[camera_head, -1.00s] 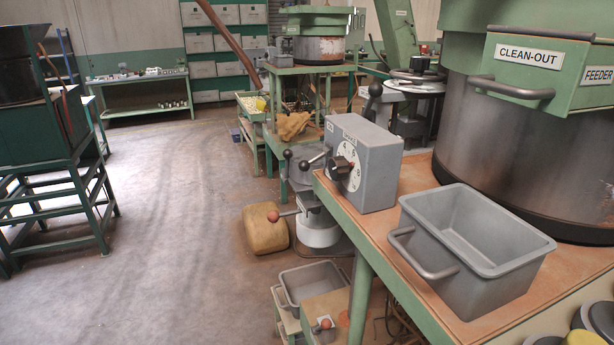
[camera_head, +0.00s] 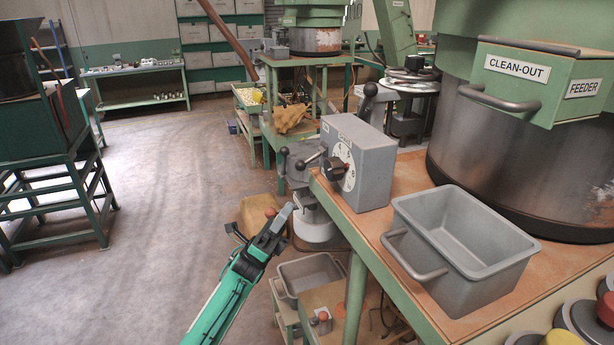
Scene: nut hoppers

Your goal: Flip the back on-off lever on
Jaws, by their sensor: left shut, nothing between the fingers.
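A lever with a red ball knob (camera_head: 270,212) shows beside the white round housing (camera_head: 314,228) below the table edge; its rod is mostly hidden behind my gripper. I take it to be the back on-off lever, but no label shows. A second red knob (camera_head: 323,316) sits nearer, low down on a wooden box. My left gripper (camera_head: 284,213) reaches up from the bottom left, shut and empty. Its tip appears just right of the far red knob; I cannot tell whether they touch. My right gripper is not in view.
A grey dial box (camera_head: 370,170) with black-knobbed levers stands on the table (camera_head: 408,175) at the edge. A grey bin (camera_head: 460,290) sits on the table to the right. A lower grey bin (camera_head: 307,274) stands beneath.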

